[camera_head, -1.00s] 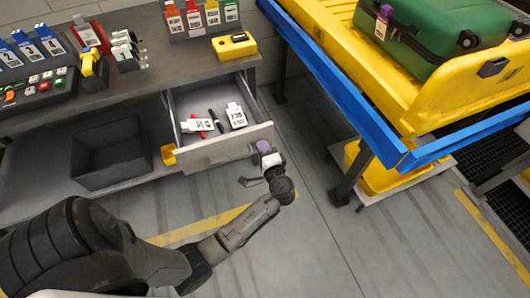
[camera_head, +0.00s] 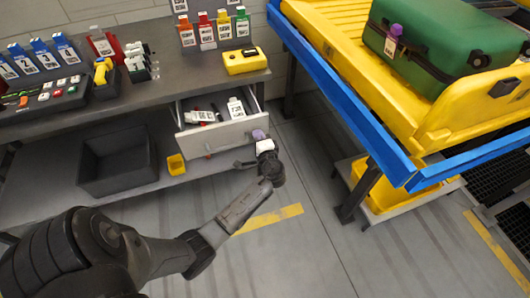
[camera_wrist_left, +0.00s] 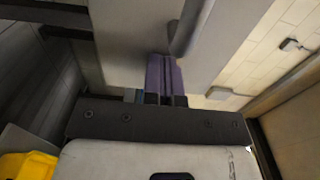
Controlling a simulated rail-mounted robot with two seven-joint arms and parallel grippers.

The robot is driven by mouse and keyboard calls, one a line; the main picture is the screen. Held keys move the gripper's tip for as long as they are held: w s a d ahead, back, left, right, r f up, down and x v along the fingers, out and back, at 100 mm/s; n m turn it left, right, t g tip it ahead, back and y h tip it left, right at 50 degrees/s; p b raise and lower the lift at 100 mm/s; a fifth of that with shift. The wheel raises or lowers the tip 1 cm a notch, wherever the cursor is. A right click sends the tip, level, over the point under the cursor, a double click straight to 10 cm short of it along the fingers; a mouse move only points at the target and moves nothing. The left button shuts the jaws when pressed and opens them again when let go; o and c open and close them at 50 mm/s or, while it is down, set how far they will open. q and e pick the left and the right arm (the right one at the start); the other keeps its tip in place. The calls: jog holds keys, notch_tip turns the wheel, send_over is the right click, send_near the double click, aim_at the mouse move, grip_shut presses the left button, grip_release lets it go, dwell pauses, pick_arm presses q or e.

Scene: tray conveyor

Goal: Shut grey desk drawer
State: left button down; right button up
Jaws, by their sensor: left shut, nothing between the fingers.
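The grey desk drawer (camera_head: 222,134) is partly open under the desk top in the head view. Tags and a dark pen lie inside it. My left gripper (camera_head: 260,138) is at the right end of the drawer's front panel, with its purple fingertips against or very near the panel. In the left wrist view the purple fingers (camera_wrist_left: 165,78) are together with nothing between them, close to the grey drawer front (camera_wrist_left: 125,35). Whether they touch it is hard to tell. My right gripper is not in view.
The desk (camera_head: 150,85) carries tag racks, a button panel and a yellow device (camera_head: 245,61). To the right, a blue-edged conveyor (camera_head: 345,95) holds a yellow tray with a green suitcase (camera_head: 450,40).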

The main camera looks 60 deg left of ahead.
aim_at(244, 109)
pick_arm(q)
jog(key=b+x, duration=0.5)
jog(key=x, duration=1.3)
jog(key=shift+f, duration=0.15)
jog(key=shift+s+f+b, duration=0.1)
jog(key=shift+f+b, duration=0.05)
jog(key=shift+b, duration=0.15)
jog(key=shift+d, duration=0.1)
